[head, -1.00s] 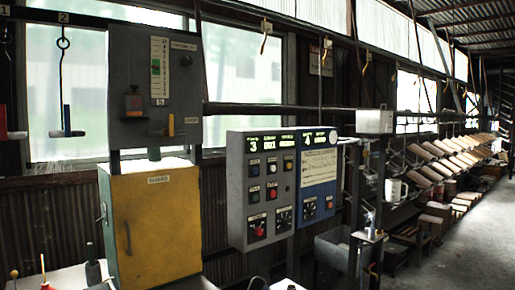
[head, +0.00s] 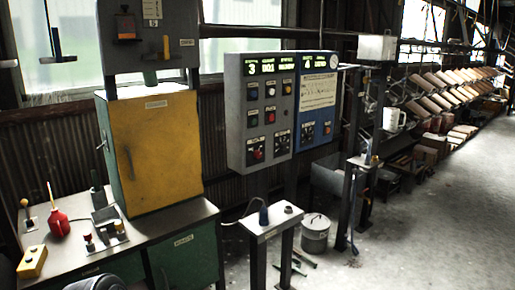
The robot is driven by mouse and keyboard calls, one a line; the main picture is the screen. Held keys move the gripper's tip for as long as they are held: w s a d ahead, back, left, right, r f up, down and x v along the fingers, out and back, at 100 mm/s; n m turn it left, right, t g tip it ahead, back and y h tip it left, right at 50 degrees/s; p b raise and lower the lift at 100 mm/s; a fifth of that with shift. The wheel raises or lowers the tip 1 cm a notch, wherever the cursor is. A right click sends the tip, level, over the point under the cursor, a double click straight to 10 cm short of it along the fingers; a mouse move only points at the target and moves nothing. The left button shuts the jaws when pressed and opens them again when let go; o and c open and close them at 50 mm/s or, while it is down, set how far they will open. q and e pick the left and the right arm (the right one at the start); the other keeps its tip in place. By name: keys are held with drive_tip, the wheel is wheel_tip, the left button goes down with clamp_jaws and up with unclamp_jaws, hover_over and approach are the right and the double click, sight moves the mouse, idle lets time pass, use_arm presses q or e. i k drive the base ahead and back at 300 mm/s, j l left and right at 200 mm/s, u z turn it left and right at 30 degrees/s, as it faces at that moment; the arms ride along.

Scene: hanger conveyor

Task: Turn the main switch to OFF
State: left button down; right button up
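The grey control panel (head: 259,112) hangs in the middle of the head view, with lit displays on top and several buttons and switches below. A red-centred round control (head: 257,154) sits on a dark plate at its lower left, and a dark rotary dial (head: 282,140) is beside it. A blue panel (head: 316,108) adjoins on the right, with its own dark dial (head: 308,132). The labels are too small to read, so I cannot tell which control is the main switch or how it is set.
A yellow cabinet (head: 157,150) stands on a bench to the left. The bench holds a red oil can (head: 58,222) and a yellow button box (head: 32,262). A small stand (head: 270,221) and a lidded grey bucket (head: 315,233) are below the panel.

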sight(256, 153)
drive_tip(key=i+l, duration=0.3)
drive_tip(key=i+l+u, duration=0.1)
drive_tip(key=i+l, duration=0.25)
drive_tip(key=l, duration=0.15)
drive_tip(key=i+l, duration=0.3)
drive_tip(key=l, duration=0.15)
drive_tip(key=i+l, duration=0.3)
drive_tip(key=l, duration=0.15)
drive_tip(key=i+l+u, duration=0.1)
drive_tip(key=i+l, duration=0.5)
drive_tip(key=l, duration=0.25)
drive_tip(key=u, duration=0.05)
